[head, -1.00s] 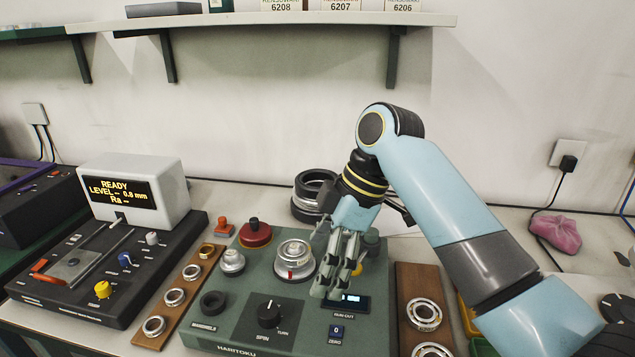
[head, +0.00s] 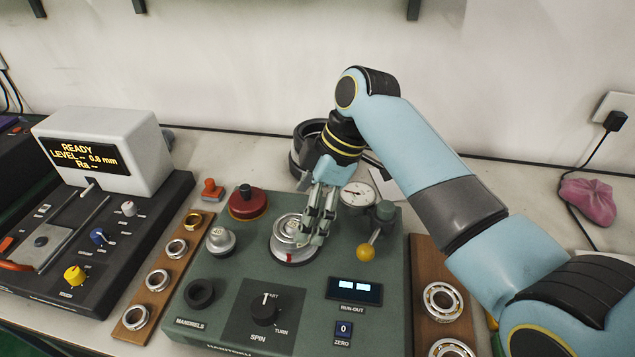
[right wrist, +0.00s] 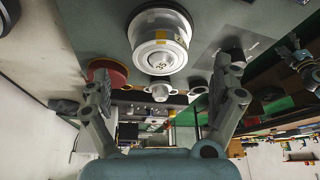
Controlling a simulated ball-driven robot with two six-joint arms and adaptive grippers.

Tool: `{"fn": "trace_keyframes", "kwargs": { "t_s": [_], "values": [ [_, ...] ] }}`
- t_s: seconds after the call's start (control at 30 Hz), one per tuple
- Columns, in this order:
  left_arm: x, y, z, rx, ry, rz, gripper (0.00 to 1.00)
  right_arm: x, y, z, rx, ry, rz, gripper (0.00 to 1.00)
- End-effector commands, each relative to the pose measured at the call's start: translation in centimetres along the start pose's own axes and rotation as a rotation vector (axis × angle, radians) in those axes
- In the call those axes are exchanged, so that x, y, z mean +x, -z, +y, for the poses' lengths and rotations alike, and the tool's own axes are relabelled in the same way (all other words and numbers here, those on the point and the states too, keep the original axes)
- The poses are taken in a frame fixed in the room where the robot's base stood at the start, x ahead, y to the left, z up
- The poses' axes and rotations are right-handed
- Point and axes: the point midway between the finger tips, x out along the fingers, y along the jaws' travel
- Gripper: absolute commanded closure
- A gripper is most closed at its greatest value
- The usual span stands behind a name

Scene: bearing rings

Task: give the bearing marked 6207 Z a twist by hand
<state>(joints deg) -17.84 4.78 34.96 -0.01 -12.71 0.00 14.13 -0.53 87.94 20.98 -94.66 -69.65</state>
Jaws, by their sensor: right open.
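A silver bearing ring (head: 288,238) sits on the round spindle at the middle of the green test machine (head: 215,295); a red mark shows on its front. I cannot read 6207 Z on it. My right gripper (head: 310,234) is at the ring's right side, fingers pointing down; whether they touch it is unclear. In the right wrist view a silver and white round part (right wrist: 160,45), probably the spindle with the ring, lies ahead between the spread fingers of my right gripper (right wrist: 162,72), which is open and empty. My left gripper is out of view.
A dial gauge (head: 358,194) and a yellow-ball lever (head: 366,252) stand right of the spindle. A SPIN knob (head: 264,308) and lit run-out display (head: 355,290) are in front. A red-based knob (head: 247,203) is left. Wooden racks (head: 425,262) hold more rings. Dark rings lie behind.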

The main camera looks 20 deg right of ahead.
Motion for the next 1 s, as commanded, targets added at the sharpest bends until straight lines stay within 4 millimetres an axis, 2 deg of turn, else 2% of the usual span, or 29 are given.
{"fn": "trace_keyframes", "kwargs": {
  "t_s": [0.1, 0.23, 0.37, 0.6, 1.0],
  "values": [
    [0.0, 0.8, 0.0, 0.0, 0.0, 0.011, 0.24, 1.9, 0.0, -0.1, 0.0, 0.003, 0.0, 0.05],
    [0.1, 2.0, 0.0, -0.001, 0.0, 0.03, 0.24, 3.2, 0.0, 0.0, 0.0, 0.0, 0.0, 0.05],
    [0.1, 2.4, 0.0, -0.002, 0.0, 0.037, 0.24, 3.8, 0.1, 0.0, -0.001, 0.0, 0.001, 0.05],
    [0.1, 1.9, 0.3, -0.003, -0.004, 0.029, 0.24, 3.8, 0.0, 0.0, -0.001, -0.001, 0.0, 0.05],
    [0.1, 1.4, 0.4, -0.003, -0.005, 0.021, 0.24, 3.8, 0.0, 0.0, -0.001, -0.001, 0.0, 0.56]
  ]
}}
